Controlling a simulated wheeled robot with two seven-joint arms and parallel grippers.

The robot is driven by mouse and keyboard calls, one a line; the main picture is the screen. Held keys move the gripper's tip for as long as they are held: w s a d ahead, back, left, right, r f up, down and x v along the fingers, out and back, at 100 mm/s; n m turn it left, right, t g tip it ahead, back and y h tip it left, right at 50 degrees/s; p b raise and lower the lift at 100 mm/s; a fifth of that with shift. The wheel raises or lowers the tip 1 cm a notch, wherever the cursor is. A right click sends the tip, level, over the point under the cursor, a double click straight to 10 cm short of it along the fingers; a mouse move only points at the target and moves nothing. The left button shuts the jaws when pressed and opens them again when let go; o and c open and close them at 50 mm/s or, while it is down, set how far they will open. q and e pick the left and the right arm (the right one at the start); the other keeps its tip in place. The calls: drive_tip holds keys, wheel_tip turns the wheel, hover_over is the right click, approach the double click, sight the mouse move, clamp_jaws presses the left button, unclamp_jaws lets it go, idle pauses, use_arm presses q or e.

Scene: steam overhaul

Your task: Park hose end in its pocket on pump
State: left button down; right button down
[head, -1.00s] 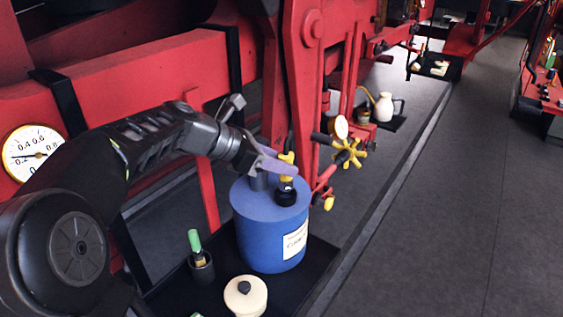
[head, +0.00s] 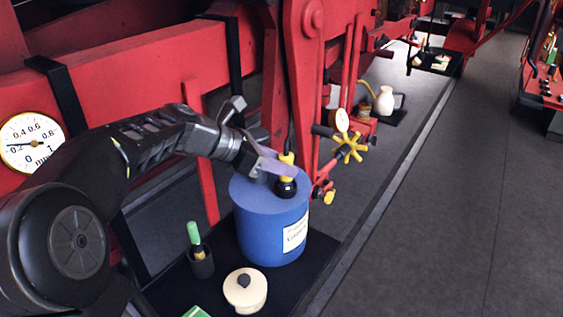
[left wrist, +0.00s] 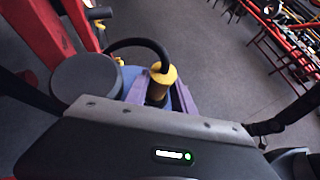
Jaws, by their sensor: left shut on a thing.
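The blue pump (head: 262,232), a can with a white label, stands on a dark mat in the head view. My left gripper (head: 277,168) is above its top and shut on the yellow hose end (head: 287,160). In the left wrist view the hose end (left wrist: 160,76) is between the purple fingers, upright, with a black hose curving from its top. A black round fitting (head: 286,187) is directly under the hose end at the pump top; whether the end is inside it I cannot tell. My right gripper is not in view.
A cream lidded pot (head: 245,291) and a dark cup with a green-handled tool (head: 199,255) stand in front of the pump. Red machine frame (head: 150,72) rises behind. A yellow valve wheel (head: 349,148) is right of the pump.

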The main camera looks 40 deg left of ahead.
use_arm(q)
drive_tip(key=shift+f, duration=0.45)
drive_tip(key=c, duration=1)
unclamp_jaws()
drive_tip(key=shift+s+a+r, duration=0.15)
drive_tip(key=shift+r, duration=0.05)
drive_tip(key=b+v, duration=0.1)
drive_tip(key=v, duration=0.6)
drive_tip(key=shift+s, duration=0.2)
